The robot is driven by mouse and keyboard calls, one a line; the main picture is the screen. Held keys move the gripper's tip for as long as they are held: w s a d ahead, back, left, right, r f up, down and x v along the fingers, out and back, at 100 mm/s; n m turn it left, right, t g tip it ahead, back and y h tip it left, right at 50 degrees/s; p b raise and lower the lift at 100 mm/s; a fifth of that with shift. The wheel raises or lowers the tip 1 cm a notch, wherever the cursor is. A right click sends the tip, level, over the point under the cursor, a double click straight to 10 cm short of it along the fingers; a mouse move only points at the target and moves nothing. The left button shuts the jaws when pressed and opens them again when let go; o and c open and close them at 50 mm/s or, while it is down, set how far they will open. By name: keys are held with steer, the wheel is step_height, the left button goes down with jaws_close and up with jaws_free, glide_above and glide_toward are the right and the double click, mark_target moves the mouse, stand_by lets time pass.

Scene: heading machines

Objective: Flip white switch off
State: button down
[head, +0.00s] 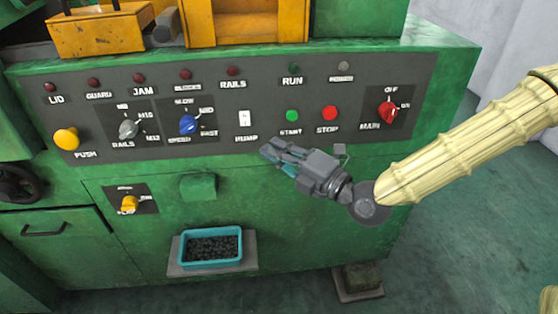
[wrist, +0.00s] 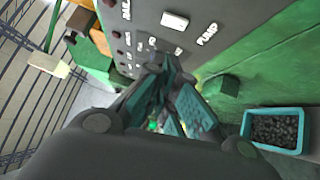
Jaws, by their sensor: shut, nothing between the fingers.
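My gripper (head: 268,152) is shut and empty. In the head view its fingertips are just below and right of the PUMP label, apart from the switch. In the wrist view the teal-padded fingers (wrist: 168,70) point at the panel, below the switch in the picture.
A green START button (head: 292,116), a red STOP button (head: 330,113) and a red MAIN knob (head: 388,111) are right of the switch. A blue SPEED knob (head: 188,124) is left of it. A teal bin (head: 211,261) of dark parts stands below on a ledge.

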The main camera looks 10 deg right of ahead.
mark_target(250, 125)
steer(key=shift+w+a+r, duration=0.2)
steer(key=shift+w+a, duration=0.65)
steer(key=shift+w, duration=0.65)
steer(key=shift+w+a+r, duration=0.15)
steer(key=shift+w+a, duration=0.75)
steer(key=shift+w, duration=0.65)
steer(key=shift+w+a+r, duration=0.2)
steer(key=shift+w+a, duration=0.65)
steer(key=shift+w, duration=0.65)
